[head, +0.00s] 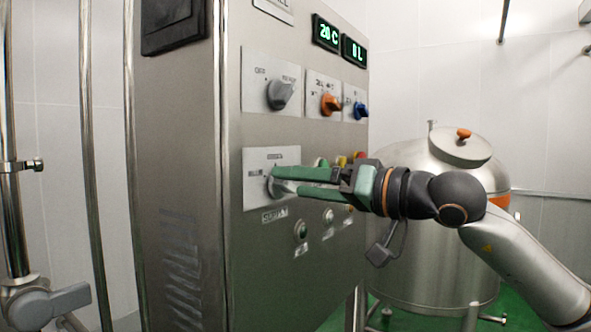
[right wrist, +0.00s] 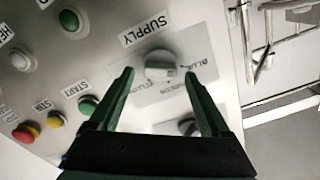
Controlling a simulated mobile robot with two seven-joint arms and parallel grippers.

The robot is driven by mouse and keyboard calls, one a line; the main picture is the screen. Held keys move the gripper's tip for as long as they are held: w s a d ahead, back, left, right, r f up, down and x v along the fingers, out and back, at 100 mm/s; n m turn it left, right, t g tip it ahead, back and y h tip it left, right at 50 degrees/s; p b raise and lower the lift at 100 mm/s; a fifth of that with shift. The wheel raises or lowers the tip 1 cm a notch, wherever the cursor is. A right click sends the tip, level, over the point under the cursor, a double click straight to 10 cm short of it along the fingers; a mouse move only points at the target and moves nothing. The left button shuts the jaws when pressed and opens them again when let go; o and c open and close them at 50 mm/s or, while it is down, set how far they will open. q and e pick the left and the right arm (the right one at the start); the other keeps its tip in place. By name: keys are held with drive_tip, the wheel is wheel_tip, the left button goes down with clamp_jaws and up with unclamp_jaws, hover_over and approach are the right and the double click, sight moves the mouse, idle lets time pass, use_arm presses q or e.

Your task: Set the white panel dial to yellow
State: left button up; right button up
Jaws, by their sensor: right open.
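The white panel dial (head: 268,187) is a pale knob on a light label plate of the steel control cabinet. It also shows in the right wrist view (right wrist: 160,66), beside the word SUPPLY, with small colour words around it. Which word its pointer is at cannot be told. My right gripper (head: 274,179) reaches in from the right with its green fingers at the dial. In the right wrist view the gripper (right wrist: 160,74) is open, one finger on each side of the knob, with gaps visible. The fingers partly hide the dial in the head view. My left gripper is not in view.
Above are a grey dial (head: 280,93), an orange dial (head: 331,104) and a blue dial (head: 361,110). A green button (head: 301,231) sits below, and a red button (right wrist: 26,132) shows in the wrist view. A steel tank (head: 435,255) stands behind my right arm.

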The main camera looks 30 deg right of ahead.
drive_tip(key=shift+w+a, duration=0.25)
drive_tip(key=shift+w, duration=0.3)
clamp_jaws()
idle(0.4)
